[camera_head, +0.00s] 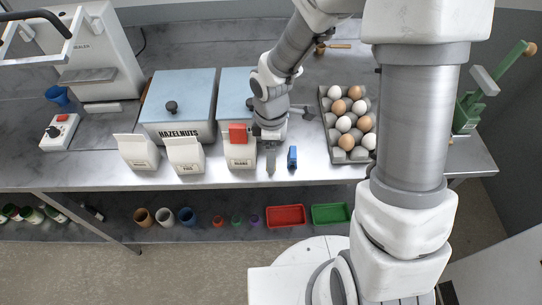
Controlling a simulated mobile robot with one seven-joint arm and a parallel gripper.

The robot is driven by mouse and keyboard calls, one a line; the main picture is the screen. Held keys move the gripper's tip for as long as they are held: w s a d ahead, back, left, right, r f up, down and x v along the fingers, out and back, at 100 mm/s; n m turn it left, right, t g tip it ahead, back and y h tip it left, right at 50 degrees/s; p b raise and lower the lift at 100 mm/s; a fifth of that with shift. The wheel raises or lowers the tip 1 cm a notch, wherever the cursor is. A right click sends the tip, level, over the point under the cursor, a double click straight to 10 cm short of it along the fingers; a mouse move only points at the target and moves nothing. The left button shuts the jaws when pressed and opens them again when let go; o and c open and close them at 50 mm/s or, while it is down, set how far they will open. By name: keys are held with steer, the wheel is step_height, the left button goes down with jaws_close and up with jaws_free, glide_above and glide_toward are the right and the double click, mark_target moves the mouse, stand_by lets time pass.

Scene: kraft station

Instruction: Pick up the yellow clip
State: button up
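I cannot make out a yellow clip anywhere in the head view. My gripper (270,168) points down close to the front edge of the steel table (215,181). It is just right of a white paper bag (240,155) that has a red clip (238,133) at its top. A small blue object (292,157), perhaps a clip, stands just right of my gripper, apart from it. The fingers are too small and edge-on to show whether they are open or hold anything. My arm hides part of the table behind.
Two more white bags (184,155) stand to the left, before a blue-lidded hazelnuts bin (180,98). An egg tray (347,122) lies right of my gripper. A sealer (97,60) stands at back left. Red (286,216) and green (330,214) trays sit on the lower shelf.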

steer(key=shift+f, duration=0.5)
jaws_close()
steer(key=shift+r, duration=0.1)
